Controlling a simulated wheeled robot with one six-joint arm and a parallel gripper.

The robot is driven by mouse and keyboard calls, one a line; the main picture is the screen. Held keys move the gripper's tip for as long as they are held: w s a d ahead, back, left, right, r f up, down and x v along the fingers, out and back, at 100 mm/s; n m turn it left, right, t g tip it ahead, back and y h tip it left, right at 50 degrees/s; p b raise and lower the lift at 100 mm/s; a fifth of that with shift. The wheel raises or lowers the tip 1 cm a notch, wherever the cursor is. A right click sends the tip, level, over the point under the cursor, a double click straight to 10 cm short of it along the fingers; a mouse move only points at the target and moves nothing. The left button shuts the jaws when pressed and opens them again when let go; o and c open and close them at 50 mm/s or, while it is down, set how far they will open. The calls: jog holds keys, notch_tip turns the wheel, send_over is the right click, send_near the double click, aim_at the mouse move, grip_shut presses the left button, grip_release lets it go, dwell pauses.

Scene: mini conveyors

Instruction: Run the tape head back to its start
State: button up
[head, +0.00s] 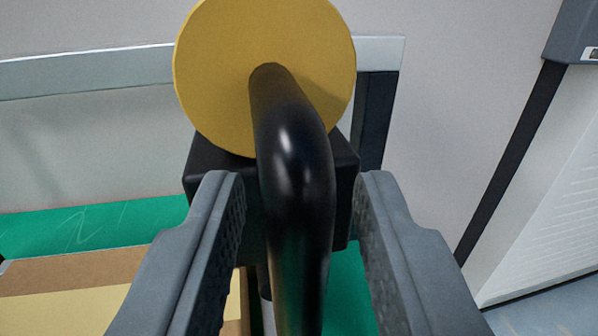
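The tape head shows in the head view as a black block (212,165) with a yellow disc (215,75) above it. A glossy black curved handle (292,150) comes out of the disc's middle and bends down toward me. My gripper (298,195) is open, with one grey finger on each side of the handle. A gap shows between the handle and each finger. The fingers hide parts of the block's sides.
A green conveyor belt (90,228) runs below, with a cardboard box (60,300) with a tan tape strip on it at the lower left. A pale metal rail (90,72) crosses behind. A grey and white unit (545,190) stands at the right.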

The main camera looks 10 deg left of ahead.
jog(key=shift+w, duration=0.1)
jog(key=shift+c, duration=0.4)
grip_shut()
jog(key=shift+a, duration=0.1)
